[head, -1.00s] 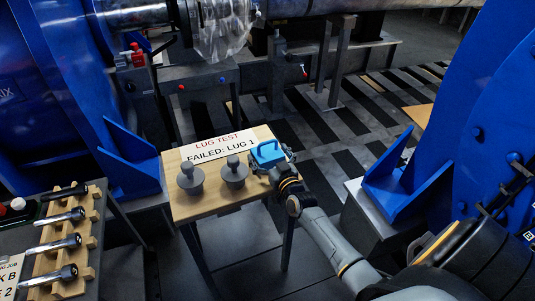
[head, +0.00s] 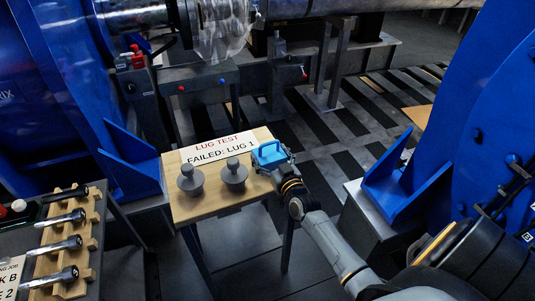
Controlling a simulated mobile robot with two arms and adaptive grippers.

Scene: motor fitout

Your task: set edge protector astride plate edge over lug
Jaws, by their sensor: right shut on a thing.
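A small bright blue piece with a raised loop (head: 268,153), which looks like the edge protector, is at the right edge of the small wooden table. My right gripper (head: 276,162) is shut on it, with its arm coming in from the lower right. The fingers are small and partly hidden behind the piece. I cannot tell whether the piece touches the tabletop. Large blue plates stand at the left (head: 60,90) and at the right (head: 490,130). I cannot make out which edge bears the lug. My left gripper is not in view.
The wooden table (head: 212,203) carries two grey knobbed pieces (head: 190,180) (head: 234,176) and a sign (head: 219,147) reading "LUG TEST FAILED: LUG 1". A wooden rack (head: 88,232) with several tools stands at the left. Blue brackets (head: 392,187) jut out at the right.

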